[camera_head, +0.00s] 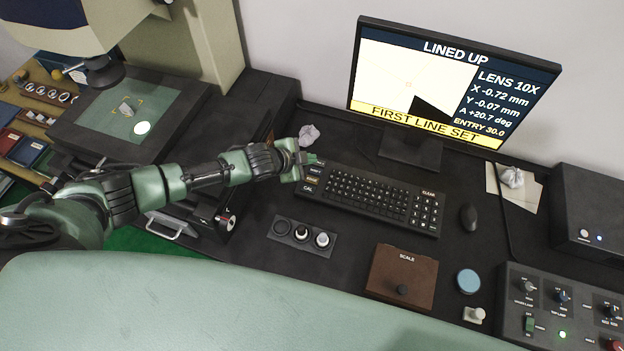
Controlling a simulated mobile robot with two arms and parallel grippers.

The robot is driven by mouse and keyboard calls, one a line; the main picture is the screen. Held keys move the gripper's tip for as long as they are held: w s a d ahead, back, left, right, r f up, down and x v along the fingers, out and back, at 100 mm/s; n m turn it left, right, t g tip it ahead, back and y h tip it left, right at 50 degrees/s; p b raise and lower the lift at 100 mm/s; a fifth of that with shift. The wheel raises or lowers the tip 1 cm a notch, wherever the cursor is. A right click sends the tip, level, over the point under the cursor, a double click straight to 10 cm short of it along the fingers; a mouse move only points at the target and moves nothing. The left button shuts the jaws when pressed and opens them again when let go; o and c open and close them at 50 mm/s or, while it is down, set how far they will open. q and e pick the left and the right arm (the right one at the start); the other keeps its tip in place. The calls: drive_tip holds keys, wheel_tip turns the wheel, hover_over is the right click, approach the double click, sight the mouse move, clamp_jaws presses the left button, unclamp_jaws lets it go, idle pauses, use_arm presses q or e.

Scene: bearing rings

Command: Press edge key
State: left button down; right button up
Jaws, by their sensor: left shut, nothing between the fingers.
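The black keyboard (371,197) lies on the dark desk below the monitor. Labelled keys stand at its left end, one of them amber (312,180); most of their words are too small to read. My left gripper (303,162) is shut and empty at the keyboard's upper left corner, over or right beside the top left keys, which it partly hides. I cannot tell whether it touches a key. The monitor (441,86) reads "LINED UP", "FIRST LINE SET" and "ENTRY 30.0". My right gripper is not in view.
A panel with several knobs (301,236), a brown box marked SCALE (403,277) and a blue disc (468,281) sit in front. The measuring machine's stage (158,111) is at left. A control box (565,312) stands at lower right.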

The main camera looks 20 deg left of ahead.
use_arm(q)
drive_tip(key=b, duration=0.7)
hover_over(309, 182)
wheel_tip(309, 182, down, 8)
drive_tip(key=shift+w+d+r, duration=0.1)
drive_tip(key=shift+r, duration=0.05)
drive_tip(key=shift+f, duration=0.4)
idle(1.1)
drive_tip(key=shift+f+b, duration=0.4)
drive_tip(key=shift+f, duration=0.05)
drive_tip(key=shift+f, duration=0.35)
idle(0.4)
drive_tip(key=shift+r, duration=0.15)
drive_tip(key=shift+r+p, duration=0.5)
drive_tip(key=shift+r, duration=0.15)
drive_tip(key=shift+r, duration=0.1)
